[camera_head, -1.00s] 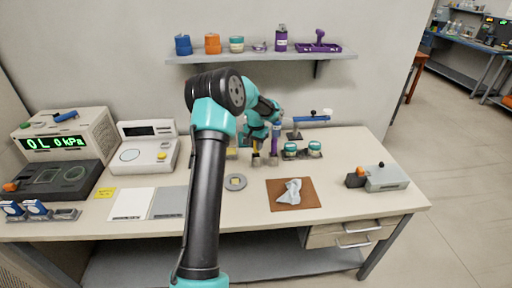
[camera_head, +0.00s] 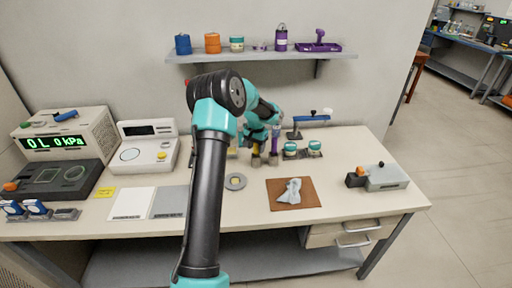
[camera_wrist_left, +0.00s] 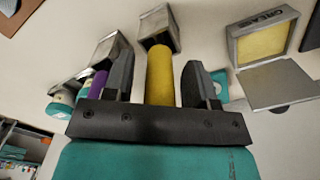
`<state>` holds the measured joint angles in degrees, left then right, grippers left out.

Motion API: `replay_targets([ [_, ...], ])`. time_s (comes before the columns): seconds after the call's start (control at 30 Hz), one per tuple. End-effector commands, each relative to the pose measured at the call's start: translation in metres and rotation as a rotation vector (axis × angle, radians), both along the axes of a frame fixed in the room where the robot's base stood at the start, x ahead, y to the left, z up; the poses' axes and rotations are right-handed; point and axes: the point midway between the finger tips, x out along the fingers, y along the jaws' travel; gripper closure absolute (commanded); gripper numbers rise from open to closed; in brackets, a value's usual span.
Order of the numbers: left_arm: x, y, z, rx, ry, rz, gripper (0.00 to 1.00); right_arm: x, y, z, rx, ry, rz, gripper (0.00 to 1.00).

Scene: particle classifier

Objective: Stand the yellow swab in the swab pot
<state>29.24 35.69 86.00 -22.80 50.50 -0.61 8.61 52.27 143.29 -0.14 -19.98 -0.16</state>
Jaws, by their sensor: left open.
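The yellow swab (camera_wrist_left: 159,75) runs between the two fingers of my left gripper (camera_wrist_left: 156,82) in the left wrist view. The fingers are open, with a gap on each side of the swab. Its far end meets the mouth of a grey square pot (camera_wrist_left: 157,27) and appears to be inside it; how deep is hidden. In the head view the pot (camera_head: 256,160) stands on the bench with a bit of the yellow swab (camera_head: 256,149) above it, mostly hidden by my left wrist. The right gripper is not in view.
Beside it a second grey pot (camera_wrist_left: 114,46) holds a purple swab (camera_wrist_left: 97,84). Teal-lidded jars (camera_head: 315,147) stand to the right. An open grease box (camera_wrist_left: 267,42) lies close by in the wrist view. A brown mat (camera_head: 278,199) with a cloth is in front.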

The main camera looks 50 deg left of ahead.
Motion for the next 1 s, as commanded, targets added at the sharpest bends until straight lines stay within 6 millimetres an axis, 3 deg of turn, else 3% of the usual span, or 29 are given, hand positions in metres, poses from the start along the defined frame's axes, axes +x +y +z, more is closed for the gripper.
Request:
replay_targets([
  [0.27,0.001,0.000,0.015,0.001,-0.003,0.001,0.48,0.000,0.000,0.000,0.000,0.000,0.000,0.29],
  [0.8,0.000,0.000,0.107,0.001,-0.003,0.000,0.48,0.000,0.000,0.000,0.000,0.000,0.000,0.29],
  [1.0,0.000,0.000,0.122,0.000,0.000,0.000,0.48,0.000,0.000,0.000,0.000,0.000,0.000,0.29],
])
